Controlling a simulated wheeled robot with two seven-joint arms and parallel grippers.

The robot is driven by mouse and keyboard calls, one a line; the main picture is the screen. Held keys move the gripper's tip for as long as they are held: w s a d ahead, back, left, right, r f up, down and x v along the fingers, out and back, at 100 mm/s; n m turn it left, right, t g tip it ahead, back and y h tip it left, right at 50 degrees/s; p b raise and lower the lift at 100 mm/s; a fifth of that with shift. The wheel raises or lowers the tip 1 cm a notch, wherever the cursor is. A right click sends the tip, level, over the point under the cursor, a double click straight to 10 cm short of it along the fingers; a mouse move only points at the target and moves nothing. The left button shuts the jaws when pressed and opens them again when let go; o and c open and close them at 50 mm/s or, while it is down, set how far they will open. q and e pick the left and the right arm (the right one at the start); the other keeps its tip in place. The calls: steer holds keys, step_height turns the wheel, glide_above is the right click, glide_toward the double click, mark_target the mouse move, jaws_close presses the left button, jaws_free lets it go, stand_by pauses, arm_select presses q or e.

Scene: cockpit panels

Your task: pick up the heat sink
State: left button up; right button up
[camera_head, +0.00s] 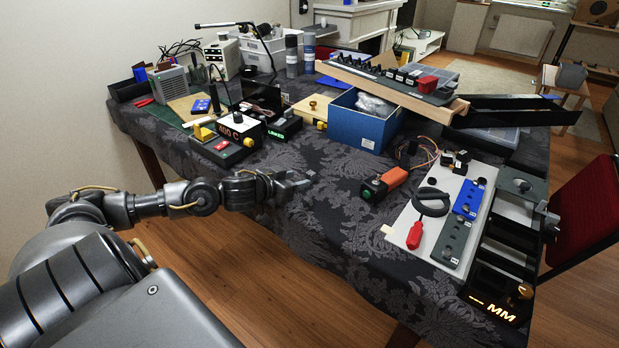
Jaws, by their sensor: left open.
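My left gripper (296,183) is over the near edge of the cloth-covered table, fingers pointing right. It is open, with nothing visible between its fingers. I cannot pick out the heat sink with certainty. A grey box with a ribbed face (168,84) stands at the back left of the table, well apart from the gripper; I cannot tell whether it is the heat sink. My right gripper is not in view.
A box with a lit "400 C" display (239,124) stands left of a blue bin (362,124). An orange-and-black device (384,183) lies right of my gripper. A white board (408,236) with modules is farther right. Patterned cloth (325,215) is clear nearby.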

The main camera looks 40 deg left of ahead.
mark_target(308, 176)
arm_select(q)
steer(key=shift+a+b+x, duration=0.15)
steer(key=shift+x, duration=1.35)
steer(key=shift+a+b+x, duration=0.15)
steer(key=shift+x, duration=1.35)
steer(key=shift+f, duration=0.1)
steer(key=shift+c, duration=0.2)
jaws_close()
